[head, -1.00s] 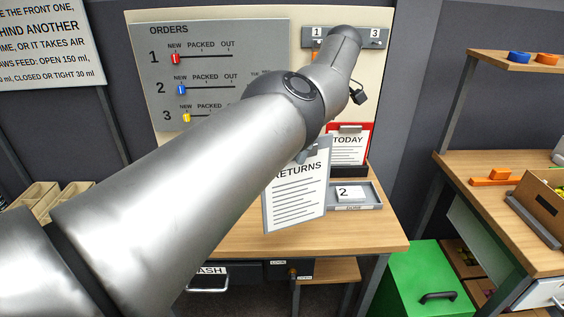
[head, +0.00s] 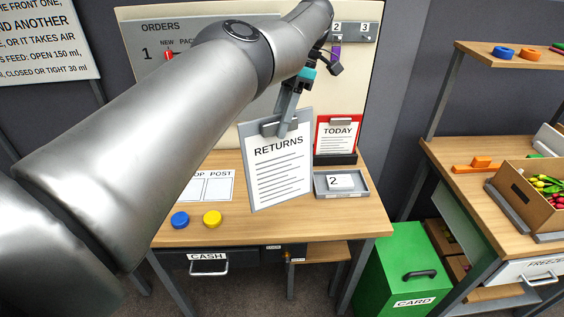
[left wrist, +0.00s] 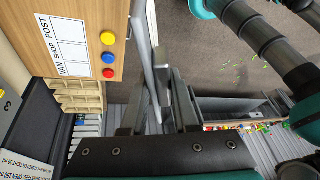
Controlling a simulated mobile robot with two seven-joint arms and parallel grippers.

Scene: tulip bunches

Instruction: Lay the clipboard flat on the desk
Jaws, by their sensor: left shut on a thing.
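The clipboard (head: 279,178), a grey board with a white RETURNS sheet and a dark clip at its top, hangs nearly upright and slightly tilted above the desk (head: 315,223). My left gripper (head: 287,122) is shut on its top edge at the clip. In the left wrist view the clipboard (left wrist: 146,50) shows nearly edge-on beside the fingers (left wrist: 158,105). Whether its lower edge touches the desk cannot be told. My right gripper is not in view.
A red-framed TODAY board (head: 337,136) and a grey tray (head: 341,184) with a 2 card stand right of the clipboard. A SHOP POST sheet (head: 208,187), blue button (head: 180,219) and yellow button (head: 212,219) lie left. Bare wood lies in front.

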